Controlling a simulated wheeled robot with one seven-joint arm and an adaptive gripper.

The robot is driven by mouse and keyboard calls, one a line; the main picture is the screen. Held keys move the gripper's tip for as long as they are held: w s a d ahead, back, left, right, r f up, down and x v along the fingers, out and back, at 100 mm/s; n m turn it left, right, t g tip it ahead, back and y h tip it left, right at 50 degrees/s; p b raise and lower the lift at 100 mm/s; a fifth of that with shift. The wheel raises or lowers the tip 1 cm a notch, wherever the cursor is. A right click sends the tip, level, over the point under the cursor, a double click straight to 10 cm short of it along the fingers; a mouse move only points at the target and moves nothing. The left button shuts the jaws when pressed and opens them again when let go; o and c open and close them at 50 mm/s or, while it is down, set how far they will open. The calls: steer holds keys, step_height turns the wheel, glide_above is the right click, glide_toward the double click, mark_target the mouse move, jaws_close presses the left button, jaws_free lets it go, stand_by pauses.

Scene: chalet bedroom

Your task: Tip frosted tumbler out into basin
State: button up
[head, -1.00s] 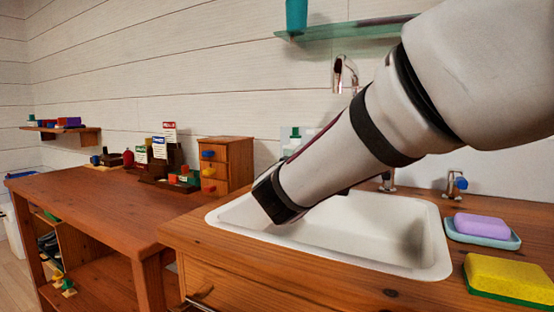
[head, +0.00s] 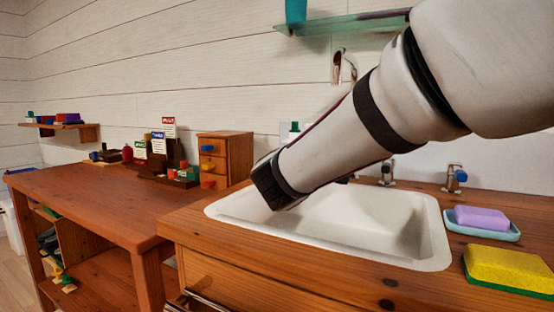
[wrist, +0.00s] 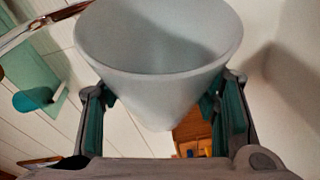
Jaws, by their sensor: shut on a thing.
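The frosted tumbler (wrist: 165,95) is pale and translucent and fills the upper middle of the wrist view. Its wide open mouth is toward the camera and its narrow end points away. The visible inside wall looks plain; I cannot tell what it holds. My gripper (wrist: 160,100) is shut on the tumbler, with one teal-padded finger on each side. The white basin (head: 428,245) is set into the wooden counter. In the head view my arm reaches over the basin's back left part and hides the gripper and the tumbler.
A tap (head: 454,178), a purple soap (head: 481,218) on a dish and a yellow sponge (head: 508,266) are at the right. A wooden desk (head: 90,205) stands left.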

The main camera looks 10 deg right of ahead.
steer(key=shift+n+g, duration=0.3)
steer(key=shift+n, duration=0.2)
steer(key=shift+r+p, duration=0.15)
steer(key=shift+p, duration=0.35)
steer(key=n+p, duration=0.1)
steer(key=p, duration=0.3)
steer(key=shift+n+g, duration=0.4)
steer(key=p, duration=0.2)
steer(key=shift+n+p, duration=0.3)
